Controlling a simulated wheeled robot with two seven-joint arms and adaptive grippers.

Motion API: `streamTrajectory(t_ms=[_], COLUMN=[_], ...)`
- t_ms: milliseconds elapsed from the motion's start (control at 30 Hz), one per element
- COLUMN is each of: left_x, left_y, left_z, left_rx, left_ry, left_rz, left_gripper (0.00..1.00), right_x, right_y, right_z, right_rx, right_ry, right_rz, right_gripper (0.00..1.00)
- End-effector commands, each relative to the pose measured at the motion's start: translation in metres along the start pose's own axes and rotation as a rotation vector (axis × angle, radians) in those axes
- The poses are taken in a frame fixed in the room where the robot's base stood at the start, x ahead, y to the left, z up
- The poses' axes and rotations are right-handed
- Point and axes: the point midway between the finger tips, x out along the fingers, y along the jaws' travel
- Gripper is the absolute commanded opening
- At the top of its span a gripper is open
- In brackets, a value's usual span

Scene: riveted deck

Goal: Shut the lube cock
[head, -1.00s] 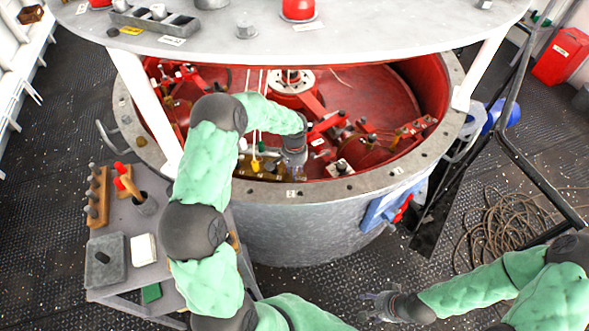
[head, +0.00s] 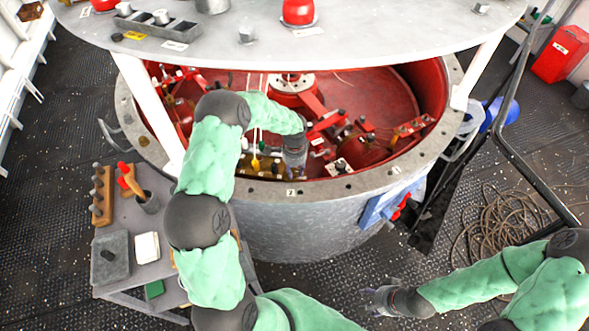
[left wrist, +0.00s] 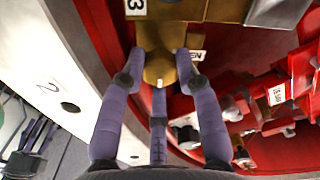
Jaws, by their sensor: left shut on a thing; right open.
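The lube cock appears as a brass piece with a rounded end (left wrist: 157,70) in the left wrist view, close to the drum's inner red wall. My left gripper (left wrist: 160,84) has its purple fingers closed around this rounded end. In the head view my left gripper (head: 293,172) reaches over the near rim into the red drum; its fingertips and the cock are hard to make out there. My right gripper (head: 376,301) is open and empty, low over the deck at the lower right.
The drum's grey rim (head: 340,188) surrounds red machinery. A round grey plate (head: 350,38) on white posts stands above it. A small grey cart (head: 155,188) holds tools at the left. Coiled rope (head: 505,225) and a dark rail (head: 530,160) are at the right.

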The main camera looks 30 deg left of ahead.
Motion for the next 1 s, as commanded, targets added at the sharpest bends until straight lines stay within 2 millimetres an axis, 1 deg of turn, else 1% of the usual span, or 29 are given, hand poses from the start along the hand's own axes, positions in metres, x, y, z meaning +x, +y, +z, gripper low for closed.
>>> streamTrajectory(t_ms=[533, 567, 600, 633, 1000], left_x=[0.0009, 0.0009, 0.0009, 0.0009, -0.0023], left_y=[0.0004, 0.0004, 0.0004, 0.0004, -0.0003], left_z=[0.0002, 0.0003, 0.0002, 0.0002, -0.0001], left_rx=[0.025, 0.025, 0.025, 0.025, 0.023], left_ry=[-0.001, -0.001, -0.001, -0.001, 0.000], left_rz=[0.001, 0.001, 0.001, 0.001, -0.001], left_gripper=[0.00, 0.39, 0.50, 0.56, 0.56], right_x=[-0.0007, -0.0007, -0.0007, -0.0007, -0.0007], right_y=[-0.0002, -0.0002, -0.0002, -0.0002, -0.0002], right_z=[0.0001, 0.0001, 0.0001, 0.0001, 0.0000], right_rx=[0.000, 0.000, 0.000, 0.000, 0.000], right_ry=[0.000, 0.000, 0.000, 0.000, 0.000], right_rz=[0.000, 0.000, 0.000, 0.000, 0.000], right_gripper=[0.56, 0.56, 0.56, 0.56, 0.56])
